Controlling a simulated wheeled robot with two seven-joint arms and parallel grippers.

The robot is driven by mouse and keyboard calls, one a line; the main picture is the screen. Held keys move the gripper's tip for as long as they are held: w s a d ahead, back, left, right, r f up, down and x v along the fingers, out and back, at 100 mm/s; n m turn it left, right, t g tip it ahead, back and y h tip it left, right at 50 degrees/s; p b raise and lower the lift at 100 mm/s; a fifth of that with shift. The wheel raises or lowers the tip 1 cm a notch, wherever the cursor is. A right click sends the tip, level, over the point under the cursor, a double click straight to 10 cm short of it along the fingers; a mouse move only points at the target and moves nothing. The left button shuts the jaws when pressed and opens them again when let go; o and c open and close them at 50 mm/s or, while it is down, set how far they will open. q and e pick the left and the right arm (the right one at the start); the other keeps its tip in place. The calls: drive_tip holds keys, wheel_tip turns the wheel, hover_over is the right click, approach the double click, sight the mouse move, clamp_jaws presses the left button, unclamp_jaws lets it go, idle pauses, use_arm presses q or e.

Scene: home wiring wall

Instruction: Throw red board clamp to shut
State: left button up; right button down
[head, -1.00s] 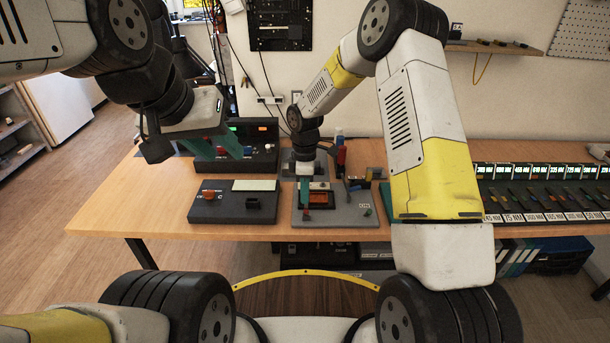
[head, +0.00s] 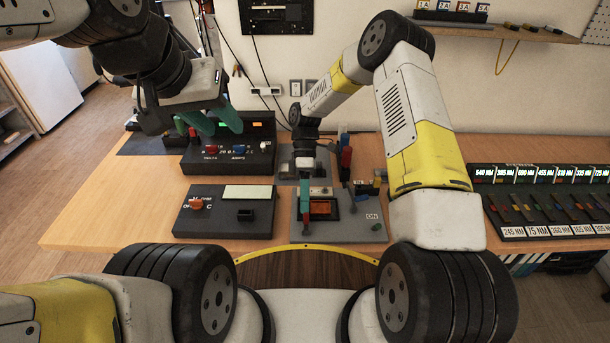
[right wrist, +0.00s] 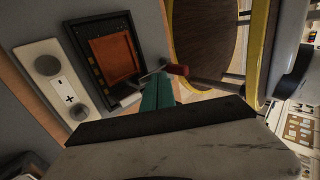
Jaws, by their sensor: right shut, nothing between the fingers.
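The red clamp handle (right wrist: 176,69) is on a thin metal lever at the edge of a black frame (right wrist: 75,40) holding an orange board (right wrist: 117,58), in the right wrist view. In the head view the orange board (head: 321,207) sits on a grey base plate (head: 350,231). My right gripper (head: 305,208) is shut and empty, pointing down at the frame's left side. Its teal fingers (right wrist: 158,90) end close by the lever; I cannot tell if they touch it. My left gripper (head: 215,122) is open and empty above the back-left panel.
A dark box with an orange knob (head: 197,204) stands left of the base plate. A panel with red and blue knobs (head: 238,150) is behind it. Upright red and blue parts (head: 346,158) stand right of my right gripper. A rack of tools (head: 545,200) is far right.

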drive_tip(key=shift+w+f, duration=0.1)
drive_tip(key=shift+f, duration=0.2)
idle(0.4)
drive_tip(key=shift+s+f, duration=0.15)
drive_tip(key=shift+s, duration=0.8)
drive_tip(key=shift+w+r, duration=0.1)
drive_tip(key=shift+r, duration=0.35)
drive_tip(key=r, duration=0.1)
drive_tip(key=w+r, duration=0.1)
drive_tip(key=r, duration=0.1)
drive_tip(key=shift+a+r, duration=0.1)
drive_tip(key=w+r, duration=0.6)
drive_tip(key=w, duration=0.3)
